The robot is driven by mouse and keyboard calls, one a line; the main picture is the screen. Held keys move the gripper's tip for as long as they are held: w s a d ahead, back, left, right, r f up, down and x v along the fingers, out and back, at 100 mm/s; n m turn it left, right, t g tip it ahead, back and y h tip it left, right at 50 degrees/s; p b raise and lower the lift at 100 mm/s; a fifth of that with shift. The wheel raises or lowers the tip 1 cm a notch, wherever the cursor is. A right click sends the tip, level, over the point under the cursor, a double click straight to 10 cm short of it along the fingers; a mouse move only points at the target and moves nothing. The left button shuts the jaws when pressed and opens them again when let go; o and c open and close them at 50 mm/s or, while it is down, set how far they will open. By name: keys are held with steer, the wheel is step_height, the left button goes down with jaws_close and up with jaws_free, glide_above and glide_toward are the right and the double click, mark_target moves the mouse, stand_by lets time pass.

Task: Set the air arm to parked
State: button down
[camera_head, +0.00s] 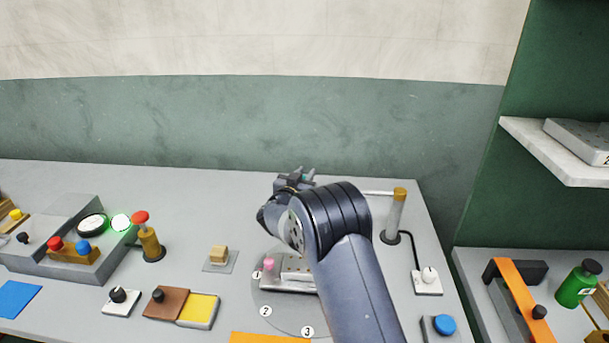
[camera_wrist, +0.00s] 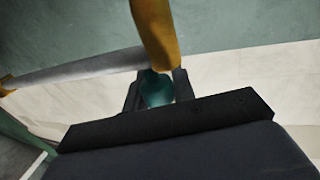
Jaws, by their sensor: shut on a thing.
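The air arm (camera_head: 378,192) is a pale horizontal bar at the top of a post with a brass cap (camera_head: 399,194), at the right of the bench. It points left towards my gripper (camera_head: 298,177). In the wrist view the air arm (camera_wrist: 80,70) is a grey bar ending in a yellow-orange piece (camera_wrist: 155,35). A teal knob (camera_wrist: 157,90) at that end sits between the jaws of my gripper (camera_wrist: 158,92), which is shut on it. My own arm hides the middle of the bar in the head view.
A round grey disc (camera_head: 268,324) marked 1, 2 and 3 lies below my arm, carrying a pale block with a pink knob (camera_head: 268,264). A white switch box (camera_head: 427,282) and blue button (camera_head: 444,325) stand right. A red-topped brass post (camera_head: 149,240) stands left. The bench's back strip is clear.

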steer(key=shift+w+r, duration=0.1)
steer(key=shift+r, duration=0.2)
steer(key=c, duration=1.6)
jaws_free()
steer(key=shift+o, duration=0.8)
steer(key=shift+w+d+f, duration=0.1)
steer(key=shift+w+f, duration=0.1)
steer(key=shift+o, duration=1.3)
steer(key=shift+s, duration=0.1)
steer(key=b+v, duration=0.2)
steer(key=v, duration=0.8)
steer(key=shift+s+a+b, duration=0.2)
steer(key=shift+s+b, duration=0.15)
steer(key=shift+w, duration=0.15)
